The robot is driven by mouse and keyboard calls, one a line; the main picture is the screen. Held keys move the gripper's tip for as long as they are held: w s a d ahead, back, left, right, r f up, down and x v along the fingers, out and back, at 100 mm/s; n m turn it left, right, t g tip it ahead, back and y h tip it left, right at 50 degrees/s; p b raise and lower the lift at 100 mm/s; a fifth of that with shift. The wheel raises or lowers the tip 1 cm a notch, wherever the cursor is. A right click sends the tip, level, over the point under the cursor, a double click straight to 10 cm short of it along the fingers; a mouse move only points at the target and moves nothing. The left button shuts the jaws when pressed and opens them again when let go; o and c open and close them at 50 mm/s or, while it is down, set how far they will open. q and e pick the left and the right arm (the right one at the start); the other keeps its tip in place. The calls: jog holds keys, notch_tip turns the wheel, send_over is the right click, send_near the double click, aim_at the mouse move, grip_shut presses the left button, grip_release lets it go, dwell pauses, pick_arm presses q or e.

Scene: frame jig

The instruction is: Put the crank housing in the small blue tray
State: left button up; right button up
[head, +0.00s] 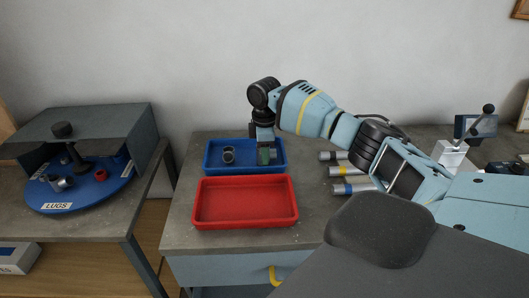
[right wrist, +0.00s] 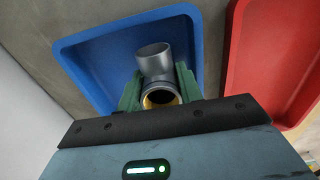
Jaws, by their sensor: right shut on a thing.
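The small blue tray (head: 212,169) stands on the grey bench behind the red one; it fills much of the right wrist view (right wrist: 88,62). My right gripper (head: 265,157) is low over the tray's right part, with its green fingers pointing down. In the right wrist view the gripper (right wrist: 158,95) is shut on the crank housing (right wrist: 155,60), a grey tee-shaped tube piece with yellow inside its open end. In the head view the fingers mostly hide it. I cannot tell whether it touches the tray floor. My left gripper is not in view.
A second grey ring-ended piece (head: 228,155) lies in the blue tray, left of the gripper. An empty red tray (head: 245,203) stands in front. Several banded cylinders (head: 345,171) lie to the right. A blue round table marked LUGS (head: 85,194) holds parts under a grey hood.

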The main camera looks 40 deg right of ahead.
jog(key=shift+f, duration=0.1)
jog(key=o, duration=0.8)
notch_tip(320, 180, up, 12)
jog(key=shift+r, duration=0.1)
